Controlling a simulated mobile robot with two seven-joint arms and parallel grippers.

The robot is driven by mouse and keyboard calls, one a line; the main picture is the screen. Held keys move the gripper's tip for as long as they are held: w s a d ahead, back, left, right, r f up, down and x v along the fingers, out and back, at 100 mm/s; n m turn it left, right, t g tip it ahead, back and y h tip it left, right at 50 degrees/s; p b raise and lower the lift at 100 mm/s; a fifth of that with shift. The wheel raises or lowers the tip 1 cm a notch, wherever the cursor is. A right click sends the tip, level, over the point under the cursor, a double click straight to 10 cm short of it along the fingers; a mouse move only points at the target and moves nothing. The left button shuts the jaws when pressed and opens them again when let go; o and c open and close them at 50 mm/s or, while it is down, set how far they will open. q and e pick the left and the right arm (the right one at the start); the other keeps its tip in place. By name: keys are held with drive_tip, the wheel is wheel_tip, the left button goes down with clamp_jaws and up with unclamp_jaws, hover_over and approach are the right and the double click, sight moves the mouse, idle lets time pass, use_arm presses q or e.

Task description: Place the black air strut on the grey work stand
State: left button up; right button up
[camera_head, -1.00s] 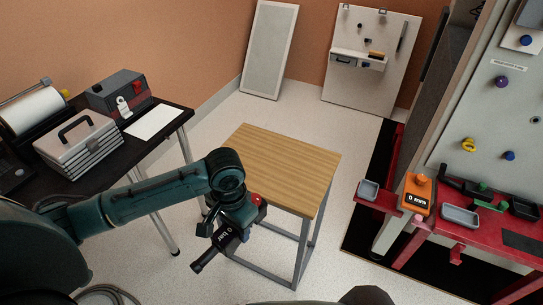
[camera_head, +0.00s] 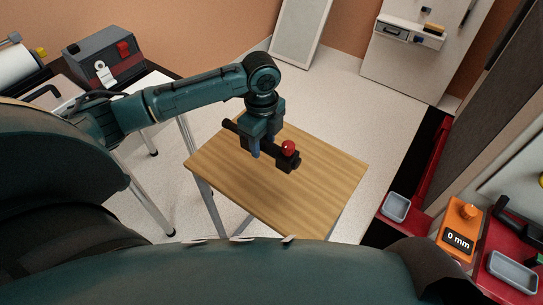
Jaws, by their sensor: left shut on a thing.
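The black air strut (camera_head: 283,160) has a red ball-shaped knob at its right end. My left gripper (camera_head: 262,145) is shut around the middle of the strut, its fingers pointing down. The strut lies roughly level over the work stand (camera_head: 325,195), which has a light wooden top and grey metal legs. It seems to hang a little above the top, but the exact gap is hard to tell. The gripper hides the strut's middle. My right gripper is out of view.
The stand's top is otherwise bare. At the right are an orange gauge reading 0 mm (camera_head: 460,228) and grey trays (camera_head: 396,207) on red parts. A white panel (camera_head: 299,28) leans at the back wall.

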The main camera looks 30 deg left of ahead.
use_arm(q)
drive_tip(key=shift+f+b, duration=0.4)
drive_tip(key=shift+f, duration=3)
drive_tip(key=shift+f, duration=0.1)
drive_tip(key=o, duration=1.2)
drive_tip(key=shift+o, duration=0.2)
